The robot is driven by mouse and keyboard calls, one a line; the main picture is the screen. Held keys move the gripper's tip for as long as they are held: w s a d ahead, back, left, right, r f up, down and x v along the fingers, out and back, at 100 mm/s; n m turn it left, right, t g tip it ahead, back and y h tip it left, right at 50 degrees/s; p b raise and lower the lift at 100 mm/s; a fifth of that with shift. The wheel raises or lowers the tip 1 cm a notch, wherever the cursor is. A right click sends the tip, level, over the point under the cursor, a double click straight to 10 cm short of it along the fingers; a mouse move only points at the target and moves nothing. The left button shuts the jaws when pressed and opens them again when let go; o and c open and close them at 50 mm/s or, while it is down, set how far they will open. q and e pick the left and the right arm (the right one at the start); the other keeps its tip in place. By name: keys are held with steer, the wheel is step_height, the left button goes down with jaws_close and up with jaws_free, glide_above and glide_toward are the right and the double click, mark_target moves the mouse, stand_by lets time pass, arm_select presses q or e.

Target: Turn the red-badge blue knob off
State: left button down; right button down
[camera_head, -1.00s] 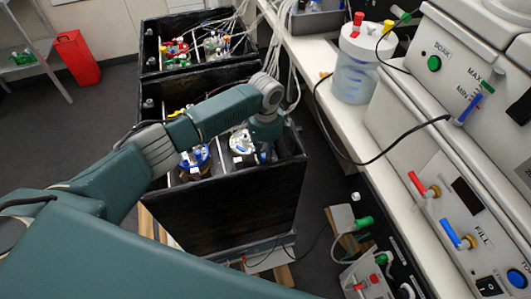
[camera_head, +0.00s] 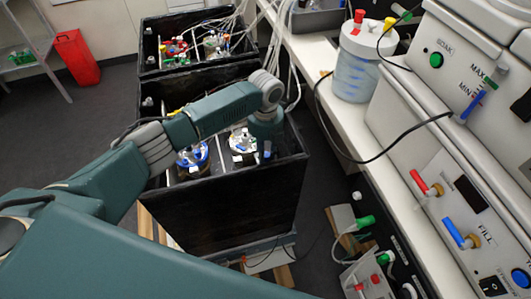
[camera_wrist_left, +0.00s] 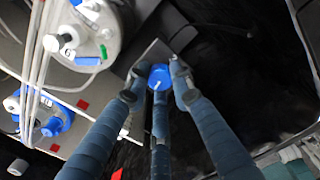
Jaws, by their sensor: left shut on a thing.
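In the left wrist view, a blue knob (camera_wrist_left: 159,76) with a white pointer line sits between the fingertips of my left gripper (camera_wrist_left: 157,84). The fingers are closed in around it and are shut on it. No red badge shows directly beside this knob; the fingers cover part of its surroundings. In the head view my left gripper (camera_head: 266,146) reaches down into the right part of the nearer black box (camera_head: 235,205), and the knob is hidden there. My right gripper is in neither view.
A round vessel lid (camera_wrist_left: 98,30) with tubes stands close to the fingers. Another blue knob-like part (camera_wrist_left: 52,124) and red squares (camera_wrist_left: 82,104) lie to the left. In the head view, a bench with a white jar (camera_head: 356,65) runs along the right.

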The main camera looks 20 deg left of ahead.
mark_target(266, 154)
arm_select(q)
steer(key=shift+m, duration=1)
steer(key=c, duration=1.5)
jaws_free()
step_height(266, 154, up, 12)
